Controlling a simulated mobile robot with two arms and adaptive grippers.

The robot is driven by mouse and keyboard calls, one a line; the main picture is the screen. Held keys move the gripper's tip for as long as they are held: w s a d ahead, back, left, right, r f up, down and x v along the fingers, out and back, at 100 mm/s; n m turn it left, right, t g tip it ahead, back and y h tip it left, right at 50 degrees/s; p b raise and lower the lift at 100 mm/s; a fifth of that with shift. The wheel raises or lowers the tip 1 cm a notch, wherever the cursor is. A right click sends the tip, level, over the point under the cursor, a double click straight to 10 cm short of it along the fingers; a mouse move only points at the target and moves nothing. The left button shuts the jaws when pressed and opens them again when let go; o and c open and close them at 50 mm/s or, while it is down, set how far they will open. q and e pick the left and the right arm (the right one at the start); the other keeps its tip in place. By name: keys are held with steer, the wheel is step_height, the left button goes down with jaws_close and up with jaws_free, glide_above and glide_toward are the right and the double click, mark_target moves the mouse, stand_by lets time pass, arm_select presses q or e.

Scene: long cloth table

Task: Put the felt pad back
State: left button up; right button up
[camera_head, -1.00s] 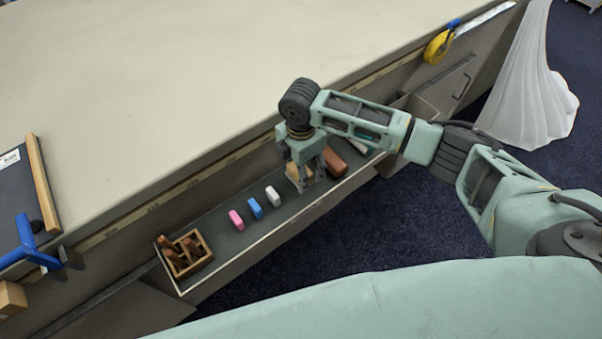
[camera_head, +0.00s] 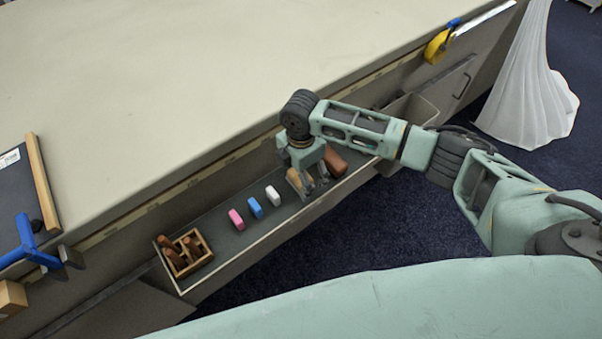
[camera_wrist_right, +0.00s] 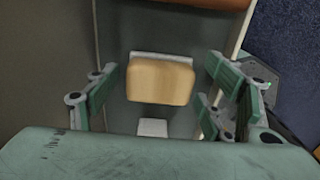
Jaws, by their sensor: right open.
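A tan block with a pale layer along its far edge (camera_wrist_right: 160,80) lies in the open tray of the drawer (camera_head: 228,240); it may be the felt pad, but I cannot be sure. In the head view my gripper mostly hides it. My right gripper (camera_wrist_right: 158,92) points down into the drawer, open, with its fingers on either side of the tan block and gaps between. It also shows in the head view (camera_head: 308,190). My left gripper is not in view.
A white block (camera_head: 272,195), blue block (camera_head: 255,208) and pink block (camera_head: 236,219) stand in a row in the drawer. A wooden box with brown pegs (camera_head: 185,253) is at its left end, a brown block (camera_head: 335,160) beyond my gripper. The tabletop (camera_head: 190,70) is largely clear.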

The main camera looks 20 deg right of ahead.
step_height(320, 180, up, 12)
steer(key=shift+r, duration=0.2)
stand_by(0.4)
